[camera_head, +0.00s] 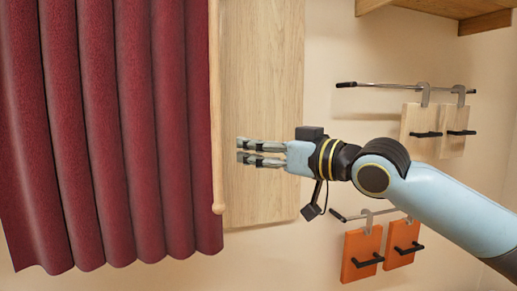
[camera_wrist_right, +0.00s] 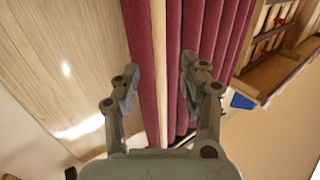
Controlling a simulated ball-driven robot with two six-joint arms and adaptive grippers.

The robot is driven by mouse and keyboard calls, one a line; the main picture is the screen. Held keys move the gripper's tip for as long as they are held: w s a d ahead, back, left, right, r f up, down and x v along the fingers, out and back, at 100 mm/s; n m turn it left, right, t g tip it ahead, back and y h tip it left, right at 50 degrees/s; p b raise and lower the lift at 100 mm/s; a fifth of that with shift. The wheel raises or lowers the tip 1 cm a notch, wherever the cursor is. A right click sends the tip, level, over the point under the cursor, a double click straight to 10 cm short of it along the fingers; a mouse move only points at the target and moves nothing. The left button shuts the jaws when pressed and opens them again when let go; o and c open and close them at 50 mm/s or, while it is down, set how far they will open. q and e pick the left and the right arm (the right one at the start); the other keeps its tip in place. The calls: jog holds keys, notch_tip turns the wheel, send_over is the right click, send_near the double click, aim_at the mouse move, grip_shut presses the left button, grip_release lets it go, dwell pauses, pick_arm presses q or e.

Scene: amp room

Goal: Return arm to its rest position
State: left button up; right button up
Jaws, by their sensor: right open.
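My right arm (camera_head: 445,205) reaches in from the right in the head view. Its gripper (camera_head: 240,151) is in front of the wooden panel (camera_head: 262,60), just right of the wooden rod (camera_head: 217,120) at the curtain's edge. In the right wrist view the gripper (camera_wrist_right: 158,85) has its two fingers spread apart, with nothing held between them. The rod (camera_wrist_right: 158,60) and the dark red curtain (camera_wrist_right: 205,25) show beyond the gap. My left gripper is out of view.
The red curtain (camera_head: 110,130) hangs at the left. Two rails (camera_head: 385,86) (camera_head: 385,212) on the right wall carry pale boards (camera_head: 418,125) and orange boards (camera_head: 360,252) with black handles. A wooden shelf (camera_head: 450,8) is at the upper right.

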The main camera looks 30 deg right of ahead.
dwell(0.3)
jog(key=d+f+m+g+h+b, duration=0.2)
jog(key=d+f+b, duration=0.1)
jog(key=f, duration=1.1)
jog(key=d+f+m+g+h+b, duration=0.1)
jog(key=d+f+m+h+b, duration=0.15)
jog(key=f, duration=1.15)
jog(key=s+d+f+m+g+h+b, duration=0.15)
jog(key=s+f, duration=0.35)
jog(key=f, duration=0.8)
jog(key=s+d+f+g+b, duration=0.1)
jog(key=s+f+g+b, duration=0.3)
jog(key=f, duration=0.9)
jog(key=s+a+f+g, duration=0.3)
jog(key=s+f+g, duration=0.1)
jog(key=s+f, duration=1.7)
jog(key=s+a+f+n+g, duration=0.1)
jog(key=s+a+f+g, duration=0.1)
jog(key=s, duration=0.8)
jog(key=s+a+f+n+g+b, duration=0.1)
jog(key=s+f+g, duration=0.1)
jog(key=s+f, duration=0.3)
jog(key=s, duration=0.4)
jog(key=shift+s+a+f+n, duration=0.25)
jog(key=shift+s+a+n, duration=0.1)
jog(key=shift+n, duration=0.05)
